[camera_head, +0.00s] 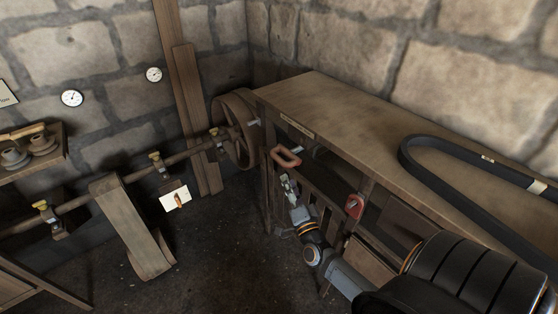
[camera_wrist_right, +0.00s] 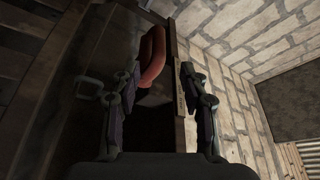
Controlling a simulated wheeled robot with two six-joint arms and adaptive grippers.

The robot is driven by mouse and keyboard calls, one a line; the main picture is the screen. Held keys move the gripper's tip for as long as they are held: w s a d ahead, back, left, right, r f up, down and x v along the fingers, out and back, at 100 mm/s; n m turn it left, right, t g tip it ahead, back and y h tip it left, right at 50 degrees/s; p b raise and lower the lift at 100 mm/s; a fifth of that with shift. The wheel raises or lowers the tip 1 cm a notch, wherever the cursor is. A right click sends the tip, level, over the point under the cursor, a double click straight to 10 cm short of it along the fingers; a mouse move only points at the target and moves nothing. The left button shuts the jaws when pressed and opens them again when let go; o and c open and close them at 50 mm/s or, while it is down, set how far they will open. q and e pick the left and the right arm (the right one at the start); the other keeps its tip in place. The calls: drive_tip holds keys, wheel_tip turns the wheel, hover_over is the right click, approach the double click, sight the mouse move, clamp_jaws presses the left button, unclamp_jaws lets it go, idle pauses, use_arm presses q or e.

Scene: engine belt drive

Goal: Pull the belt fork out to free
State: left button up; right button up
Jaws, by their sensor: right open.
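A red-orange loop handle (camera_head: 286,157), which looks like the belt fork's handle, sticks out at the front of the wooden bench, near its left end. My right gripper (camera_head: 289,184) is just below this handle in the head view. In the right wrist view the two fingers (camera_wrist_right: 159,76) are spread apart, and the red handle (camera_wrist_right: 152,56) shows between and beyond their tips. I see no clear contact, and the fingers are not closed on it. The fork part behind the handle is hidden. My left gripper is not in view.
The wooden bench (camera_head: 350,112) carries a dark belt loop (camera_head: 430,178). A second red part (camera_head: 354,206) is on the bench front, close to my right arm. A pulley wheel (camera_head: 235,130) and line shaft (camera_head: 135,177) stand left. Open floor (camera_head: 215,250) lies between.

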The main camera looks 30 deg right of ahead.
sight(279, 160)
drive_tip(key=x, duration=1)
drive_tip(key=shift+w+f+p, duration=0.1)
drive_tip(key=shift+w+p, duration=0.2)
drive_tip(key=shift+p, duration=0.05)
clamp_jaws()
